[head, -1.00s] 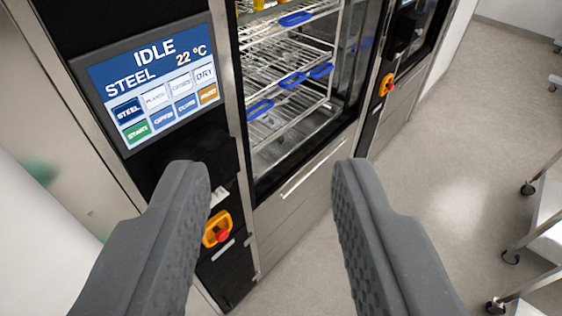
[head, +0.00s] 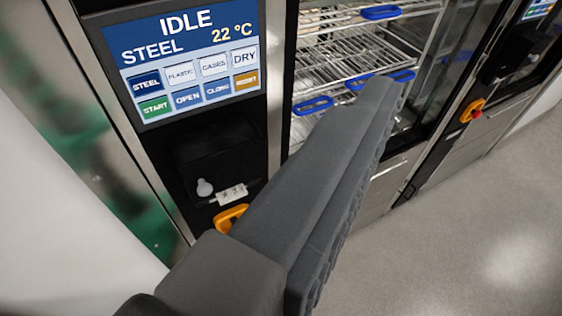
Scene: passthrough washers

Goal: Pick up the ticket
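A small white slip with dark print (head: 231,194), which may be the ticket, shows at the lower edge of a dark recess below the washer's screen. I cannot read it. My gripper (head: 385,95) reaches across the middle of the view from the bottom, up and right of the slip and apart from it in the picture. I see it side-on: one dark grey finger fills the foreground, with a ridged edge along its right side. The other finger cannot be made out clearly, so the gap between them is hidden. Nothing shows held at the tip.
The washer screen (head: 187,62) reads IDLE, STEEL, 22 °C. Wire racks with blue handles (head: 313,106) show behind the glass. Open floor (head: 480,230) lies at the right.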

